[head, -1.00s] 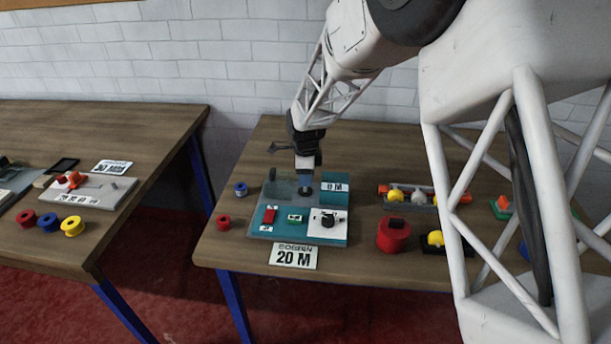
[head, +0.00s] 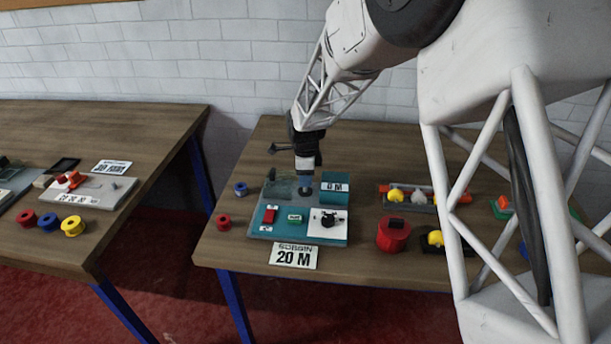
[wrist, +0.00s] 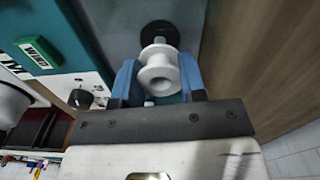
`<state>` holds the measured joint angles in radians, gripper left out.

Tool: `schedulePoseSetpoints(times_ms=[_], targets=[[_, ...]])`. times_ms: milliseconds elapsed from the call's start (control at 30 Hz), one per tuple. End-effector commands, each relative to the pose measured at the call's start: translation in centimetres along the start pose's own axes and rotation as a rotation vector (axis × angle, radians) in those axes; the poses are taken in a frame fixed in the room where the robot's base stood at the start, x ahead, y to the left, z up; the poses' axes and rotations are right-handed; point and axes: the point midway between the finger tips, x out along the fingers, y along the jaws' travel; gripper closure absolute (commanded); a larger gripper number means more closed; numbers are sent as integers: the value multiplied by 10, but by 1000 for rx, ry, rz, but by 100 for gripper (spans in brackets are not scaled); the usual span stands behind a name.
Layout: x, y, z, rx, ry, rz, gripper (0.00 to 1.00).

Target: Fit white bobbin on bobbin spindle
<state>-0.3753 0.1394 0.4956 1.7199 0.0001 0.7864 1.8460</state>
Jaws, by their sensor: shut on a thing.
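The white bobbin (wrist: 160,72) is between the two blue fingers of my gripper (wrist: 156,84) in the wrist view, with its open end and hole towards the camera. My gripper is shut on it. A round black disc (wrist: 155,29), seemingly the base of the bobbin spindle, shows just beyond the bobbin on the grey plate. In the head view my gripper (head: 304,178) points down just above the dark disc on the machine; the bobbin is not distinct there.
The teal machine (head: 258,230) carries a red switch (head: 269,215), a green label (head: 295,218) and a black knob (head: 328,219). A blue spool (head: 240,189) and a red spool (head: 223,222) stand left of it. A red cylinder (head: 393,237) stands to the right.

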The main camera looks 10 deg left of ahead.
Motion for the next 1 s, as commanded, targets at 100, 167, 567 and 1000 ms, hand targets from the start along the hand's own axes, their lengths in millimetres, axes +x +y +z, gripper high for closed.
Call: schedulePoseSetpoints(times_ms=[100,167,567,1000], targets=[[2,0,0,0,0,0,84],[3,0,0,0,0,0,84],[10,0,0,0,0,1,84],[18,0,0,0,0,1,84]])
